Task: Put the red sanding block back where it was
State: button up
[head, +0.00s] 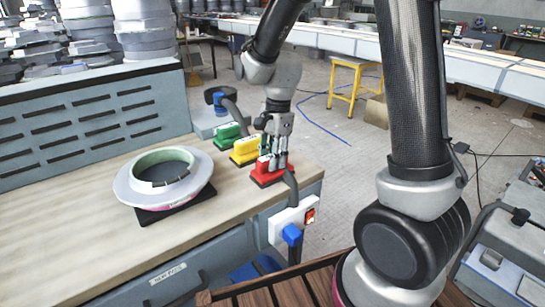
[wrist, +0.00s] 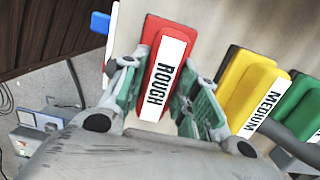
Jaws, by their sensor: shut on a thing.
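The red sanding block (head: 265,174) is at the right end of the bench, near its front corner. In the wrist view the red block (wrist: 154,52) carries a white label reading ROUGH. My gripper (head: 273,166) is over it from above, and its fingers (wrist: 158,98) stand on both sides of the block, shut on it. The block looks to be at or very near the bench top; I cannot tell whether it touches. The yellow block (head: 245,150), labelled MEDIUM in the wrist view (wrist: 250,88), and the green block (head: 228,135) lie in a row beyond it.
A round ring mould (head: 132,188) on a dark mat is on the bench to the left. A socket box with a blue plug (head: 291,234) is at the bench's front edge, close to the red block. The bench top (head: 90,235) is bare at the front left.

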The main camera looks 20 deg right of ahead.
jog(key=o, duration=1)
jog(key=shift+f, duration=0.1)
notch_tip(320, 180, up, 12)
jog(key=d, duration=0.2)
jog(key=s+d+r+n+t, duration=0.1)
jog(key=s+d+n, duration=0.3)
jog(key=s, duration=0.2)
jog(key=s+d+r+n+t+h, duration=0.1)
jog(key=s+d+r+n+t, duration=0.1)
jog(key=s+d+n, duration=0.2)
jog(key=s+d+r+n+t, duration=0.2)
jog(key=s+d+n, duration=0.3)
jog(key=s, duration=0.4)
jog(key=shift+r+n, duration=0.25)
jog(key=shift+n, duration=0.45)
